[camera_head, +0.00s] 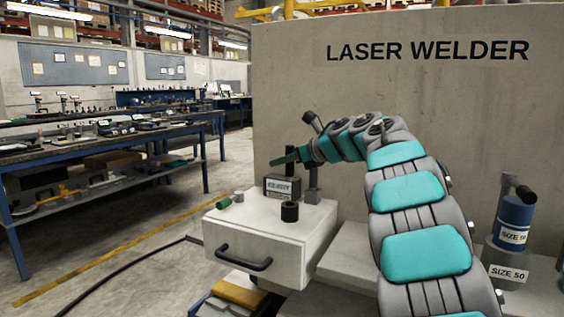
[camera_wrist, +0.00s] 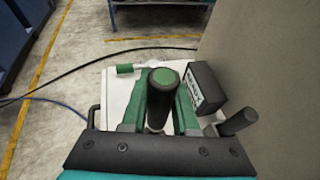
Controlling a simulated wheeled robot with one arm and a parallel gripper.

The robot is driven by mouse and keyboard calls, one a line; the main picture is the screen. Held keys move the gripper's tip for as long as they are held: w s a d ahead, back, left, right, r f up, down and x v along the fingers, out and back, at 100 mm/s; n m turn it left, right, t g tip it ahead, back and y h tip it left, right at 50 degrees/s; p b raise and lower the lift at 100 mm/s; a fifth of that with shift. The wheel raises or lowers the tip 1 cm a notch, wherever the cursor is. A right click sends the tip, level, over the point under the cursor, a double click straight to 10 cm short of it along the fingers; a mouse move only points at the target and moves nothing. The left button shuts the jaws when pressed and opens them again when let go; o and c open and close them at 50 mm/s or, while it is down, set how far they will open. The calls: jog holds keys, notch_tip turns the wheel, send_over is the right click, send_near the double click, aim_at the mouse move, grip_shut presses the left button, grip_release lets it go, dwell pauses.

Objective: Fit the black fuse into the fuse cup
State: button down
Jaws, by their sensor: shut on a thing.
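My gripper (camera_head: 284,158) has green fingers pointing left above the white box in the head view. In the wrist view its jaws are shut on the black fuse (camera_wrist: 157,109), a dark cylinder with a green disc on its end facing the camera. The fuse's lower end is partly hidden between the fingers. In the head view a dark tilted cylinder shows above the gripper; I cannot tell surely whether it is the fuse.
The white box (camera_head: 257,238) has a front handle. The laser welder wall (camera_head: 300,90) rises behind. Blue SIZE 50 cylinder (camera_head: 515,218) stands right.

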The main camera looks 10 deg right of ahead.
aim_at(289, 180)
jog(key=shift+s, duration=0.1)
notch_tip(289, 180, down, 6)
jog(key=b, duration=0.5)
jog(key=shift+r+b, duration=0.1)
jog(key=shift+b, duration=0.2)
jog(key=shift+f+b, duration=2.5)
jog(key=shift+f, duration=0.1)
dwell(1.6)
jog(key=c, duration=0.6)
grip_release()
jog(key=shift+s+d+r, duration=0.1)
jog(key=shift+v, duration=3.75)
